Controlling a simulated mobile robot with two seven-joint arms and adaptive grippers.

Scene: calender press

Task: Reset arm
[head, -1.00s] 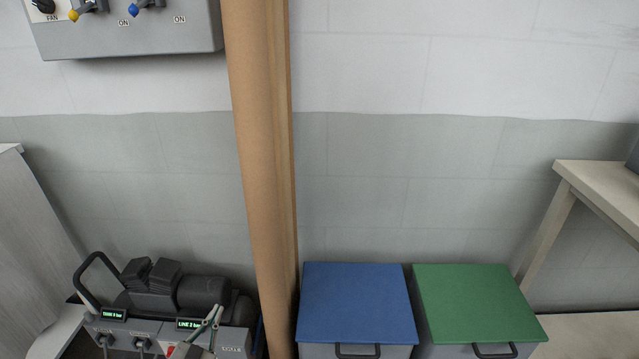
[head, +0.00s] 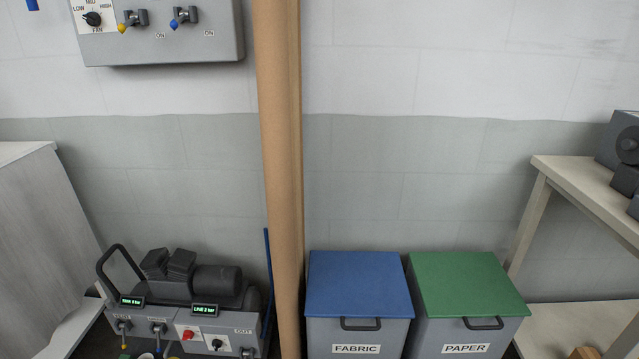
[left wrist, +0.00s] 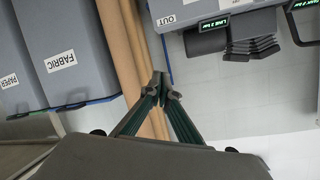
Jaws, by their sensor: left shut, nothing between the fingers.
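My left gripper (left wrist: 160,90) shows in the left wrist view, its two dark fingers meeting at the tips. It is shut with nothing between the fingers. The view is turned upside down, with a brown cardboard-like roll (left wrist: 122,45) and the wall behind the fingertips. Whether the fingers touch the roll cannot be told. In the head view neither gripper shows. My right gripper is in no view.
In the head view, a compressor unit (head: 213,285) stands bottom left, beside the tall roll (head: 275,180). Blue-lidded FABRIC (head: 358,285) and green-lidded PAPER (head: 467,285) bins stand right of it. A switch panel (head: 160,40) hangs above; a table (head: 575,175) stands right.

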